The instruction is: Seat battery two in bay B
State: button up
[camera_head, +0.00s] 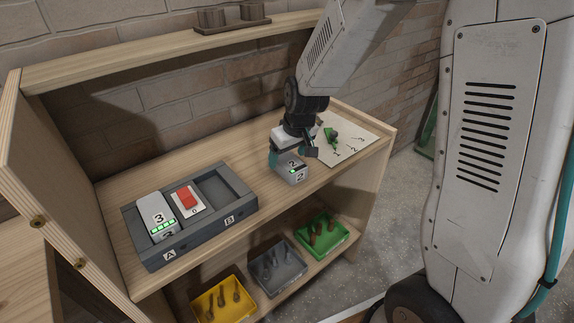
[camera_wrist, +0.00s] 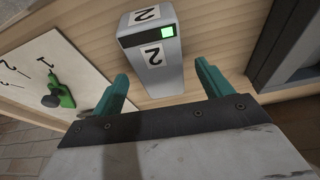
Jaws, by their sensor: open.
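Battery two (camera_head: 291,173) is a grey block marked 2 with one small green light, standing on the wooden shelf right of the dock. In the wrist view the same battery (camera_wrist: 150,60) lies just beyond and between my teal fingertips. My gripper (camera_head: 288,155) is at the battery, and its fingers (camera_wrist: 165,85) are spread apart. I cannot tell whether they touch it. The grey dock (camera_head: 195,239) stands to the left on the shelf. Its bay B (camera_head: 217,190) is an empty recess. Battery three (camera_head: 155,216), with several green lights, sits in bay A.
A red switch (camera_head: 187,197) on a white plate sits between the bays. A white numbered board (camera_head: 350,143) with a green pointer (camera_head: 331,137) lies right of battery two. Below are yellow (camera_head: 205,314), grey (camera_head: 262,288) and green (camera_head: 340,245) trays. Bare shelf lies between the dock and battery two.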

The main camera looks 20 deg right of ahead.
jog(key=shift+w+f, duration=0.15)
jog(key=shift+f, duration=0.3)
jog(key=shift+f, duration=0.2)
dwell(0.4)
jog(key=c, duration=1.3)
